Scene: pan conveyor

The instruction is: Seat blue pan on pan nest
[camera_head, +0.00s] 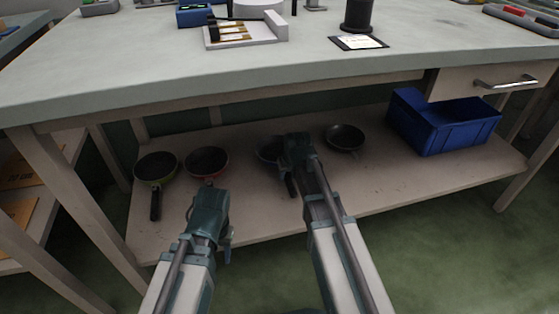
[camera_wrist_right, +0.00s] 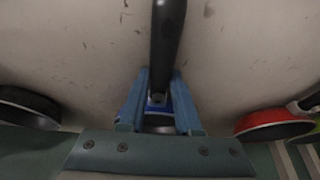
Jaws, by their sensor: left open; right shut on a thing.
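The blue pan (camera_head: 268,149) is on the lower shelf, partly covered by my right gripper in the head view. Its dark handle (camera_head: 291,185) points toward the shelf's front edge. My right gripper (camera_head: 288,166) is shut on the pan where handle and body join. In the right wrist view its jaws (camera_wrist_right: 160,101) close around a small blue part at the base of the dark handle (camera_wrist_right: 167,42). My left gripper (camera_head: 226,243) is open and empty near the shelf's front edge. I cannot tell which thing is the pan nest.
A green pan (camera_head: 155,167) and a red pan (camera_head: 207,160) lie to the left on the shelf. A dark pan (camera_head: 344,137) and a blue bin (camera_head: 459,136) are to the right. The tabletop (camera_head: 180,74) overhangs the shelf (camera_head: 400,180).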

